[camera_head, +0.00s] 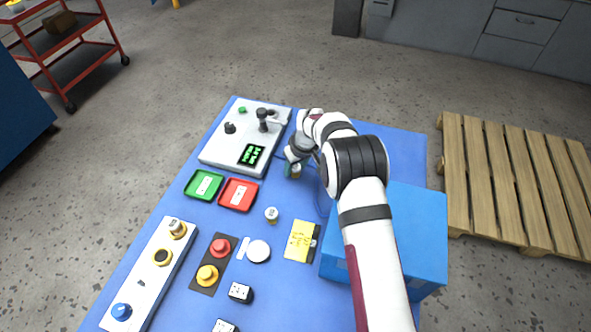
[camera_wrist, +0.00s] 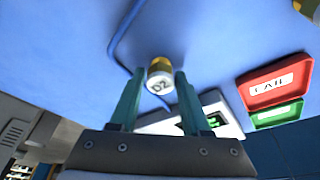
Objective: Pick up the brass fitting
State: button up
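A small cylindrical fitting with a brass-coloured body and a white end marked "D2" (camera_wrist: 160,77) shows between my fingertips in the wrist view. In the head view a small brass-coloured part of it (camera_head: 296,174) shows beside my gripper (camera_head: 291,168), mostly hidden by it. My gripper (camera_wrist: 158,80) has its two green fingers apart, one on each side of the fitting. I see no clear contact with either finger. A similar small cylinder with a pale top (camera_head: 271,214) stands apart on the blue mat (camera_head: 225,220).
A green tray (camera_head: 203,185) and a red tray (camera_head: 239,194) lie left of my gripper. A grey control box with a joystick (camera_head: 240,140) stands behind them. A blue box (camera_head: 420,220) is at the right. A blue cable (camera_wrist: 122,45) runs near the fitting.

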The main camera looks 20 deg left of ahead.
aim_at(296, 167)
grip_shut()
jog(key=shift+r, duration=0.1)
notch_tip(296, 167, up, 4)
jog(key=shift+r, duration=0.15)
jog(key=d+r, duration=0.6)
jog(key=d, duration=0.5)
jog(key=shift+s+d+r, duration=0.3)
jog(key=shift+s+d, duration=0.05)
